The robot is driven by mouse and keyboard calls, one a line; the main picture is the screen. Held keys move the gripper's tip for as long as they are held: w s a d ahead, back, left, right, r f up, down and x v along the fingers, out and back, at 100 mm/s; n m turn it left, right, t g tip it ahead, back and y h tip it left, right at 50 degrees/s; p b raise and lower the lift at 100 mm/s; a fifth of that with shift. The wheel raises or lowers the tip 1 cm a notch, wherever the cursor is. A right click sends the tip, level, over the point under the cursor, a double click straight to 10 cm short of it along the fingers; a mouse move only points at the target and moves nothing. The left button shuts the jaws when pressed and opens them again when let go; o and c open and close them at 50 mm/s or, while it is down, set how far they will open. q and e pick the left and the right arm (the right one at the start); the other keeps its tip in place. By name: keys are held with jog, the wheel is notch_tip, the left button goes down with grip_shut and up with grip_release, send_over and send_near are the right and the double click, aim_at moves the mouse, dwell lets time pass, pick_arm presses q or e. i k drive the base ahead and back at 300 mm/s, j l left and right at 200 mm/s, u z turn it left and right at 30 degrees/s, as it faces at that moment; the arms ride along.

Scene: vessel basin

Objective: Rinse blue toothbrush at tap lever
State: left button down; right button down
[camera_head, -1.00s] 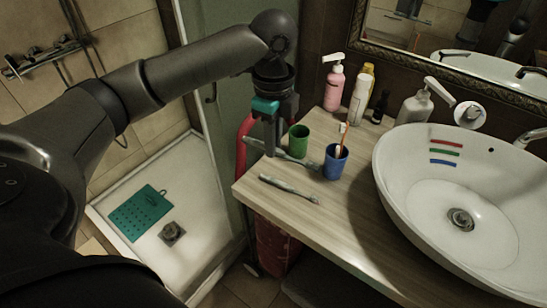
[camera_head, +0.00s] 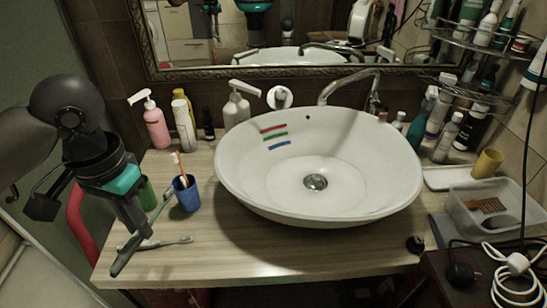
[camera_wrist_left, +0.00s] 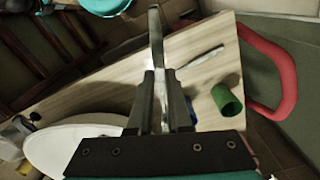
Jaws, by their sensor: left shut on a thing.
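My left gripper (camera_head: 138,228) is shut on a grey-blue toothbrush (camera_head: 124,258), held slanting above the counter's left end. The held toothbrush also shows between the fingers in the left wrist view (camera_wrist_left: 156,35). Another pale toothbrush (camera_head: 172,241) lies on the counter just beyond it, also in the left wrist view (camera_wrist_left: 207,55). The curved metal tap (camera_head: 350,78) stands behind the white basin (camera_head: 395,190), well to the right of my gripper. Its lever cannot be made out clearly. My right gripper is not in view.
A blue cup (camera_head: 187,197) with an orange toothbrush (camera_head: 178,163) and a green cup (camera_head: 147,195) stand near my gripper. A pink bottle (camera_head: 157,128) and other bottles stand behind. Red, green and blue stripes mark the basin's inside. A clear bin (camera_head: 470,222) sits at right.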

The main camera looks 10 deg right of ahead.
aim_at(375, 104)
jog(key=z, duration=0.55)
jog(key=i+z, duration=0.1)
jog(key=z, duration=0.3)
jog(key=j+z, duration=0.1)
jog(key=z, duration=0.3)
jog(key=i+j+z, duration=0.1)
jog(key=z, duration=0.35)
jog(key=i+j, duration=0.1)
jog(key=j, duration=0.1)
